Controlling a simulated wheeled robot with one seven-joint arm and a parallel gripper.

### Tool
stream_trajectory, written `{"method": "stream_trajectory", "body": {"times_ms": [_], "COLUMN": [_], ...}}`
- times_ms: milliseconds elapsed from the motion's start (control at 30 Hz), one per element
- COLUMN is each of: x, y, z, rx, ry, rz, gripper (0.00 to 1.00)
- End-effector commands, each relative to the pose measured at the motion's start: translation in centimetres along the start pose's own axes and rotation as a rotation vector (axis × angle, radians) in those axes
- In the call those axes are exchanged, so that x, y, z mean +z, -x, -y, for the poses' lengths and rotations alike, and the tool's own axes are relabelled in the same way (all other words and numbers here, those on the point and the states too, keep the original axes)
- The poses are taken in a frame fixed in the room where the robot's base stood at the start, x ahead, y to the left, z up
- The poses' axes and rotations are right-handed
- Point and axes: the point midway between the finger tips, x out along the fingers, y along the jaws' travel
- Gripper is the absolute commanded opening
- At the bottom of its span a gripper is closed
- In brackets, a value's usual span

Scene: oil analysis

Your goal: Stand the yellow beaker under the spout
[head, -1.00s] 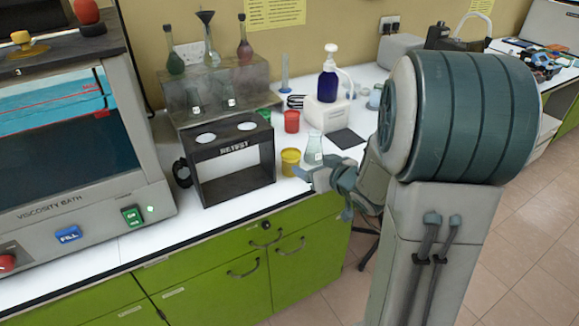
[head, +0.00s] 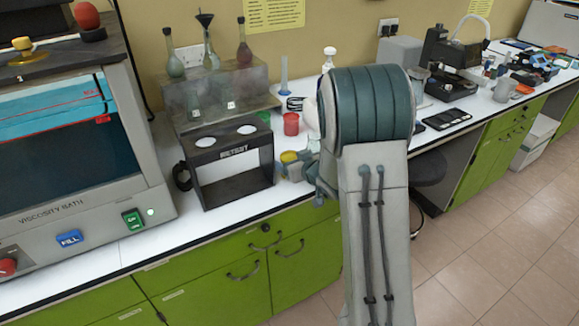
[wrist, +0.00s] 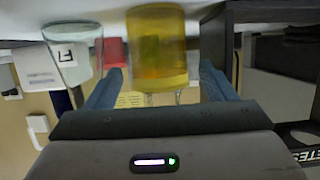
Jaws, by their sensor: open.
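The yellow beaker (head: 289,157) stands upright on the bench, just right of the black rack. In the wrist view the yellow beaker (wrist: 158,50) fills the space between the two blue fingers of my gripper (wrist: 160,86). The fingers are open on either side of it; contact is not clear. In the head view my gripper (head: 292,168) is at the beaker and covers its lower part. A white pump top (head: 329,52) shows above my arm; the blue bottle below it and any spout are hidden behind my arm.
The black RETEST rack (head: 232,150) stands close beside the beaker. A red beaker (head: 291,124) is behind. The viscosity bath (head: 75,140) is at left.

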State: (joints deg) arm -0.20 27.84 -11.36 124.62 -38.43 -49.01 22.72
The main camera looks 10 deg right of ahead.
Motion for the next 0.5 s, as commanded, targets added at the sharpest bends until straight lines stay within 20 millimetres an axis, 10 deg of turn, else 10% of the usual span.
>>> {"method": "stream_trajectory", "body": {"times_ms": [400,500], "x": [-0.1,-0.1], "y": [-1.6,-1.6], "z": [-0.1,-0.1], "rx": [0.001,0.001], "ry": [0.0,0.0], "rz": [-0.001,-0.001], "gripper": [0.77,0.55]}}
